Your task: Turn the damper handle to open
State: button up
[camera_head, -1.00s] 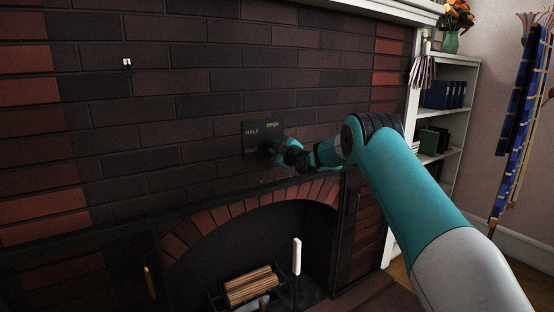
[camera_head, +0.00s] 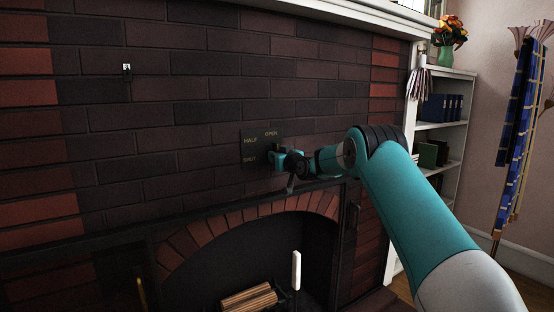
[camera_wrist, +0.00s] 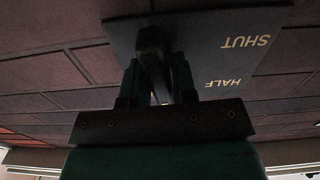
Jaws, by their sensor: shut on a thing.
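A dark damper plate (camera_head: 248,149) is on the brick wall above the fireplace arch, with the words HALF, OPEN and SHUT on it. SHUT and HALF show upside down in the wrist view, on the plate (camera_wrist: 208,40). The dark damper handle (camera_wrist: 154,55) stands out from the plate between my two teal fingers. My gripper (camera_wrist: 157,82) is shut on it. In the head view my gripper (camera_head: 277,158) is at the plate's right side and hides most of the handle. The handle's exact pointing direction is hard to tell.
The fireplace opening (camera_head: 285,240) is below, with logs (camera_head: 248,299) and a white-handled upright tool (camera_head: 296,270). A white mantel shelf (camera_head: 390,18) runs above. A bookshelf (camera_head: 447,72) stands right. A small switch-like fitting (camera_head: 127,69) is on the bricks at upper left.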

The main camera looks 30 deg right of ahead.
jog(key=shift+m, duration=0.5)
jog(key=o, duration=0.8)
jog(key=shift+s, duration=0.1)
jog(key=s+b, duration=0.3)
jog(key=s, duration=1.4)
jog(key=shift+s+d, duration=0.15)
jog(key=shift+d, duration=0.2)
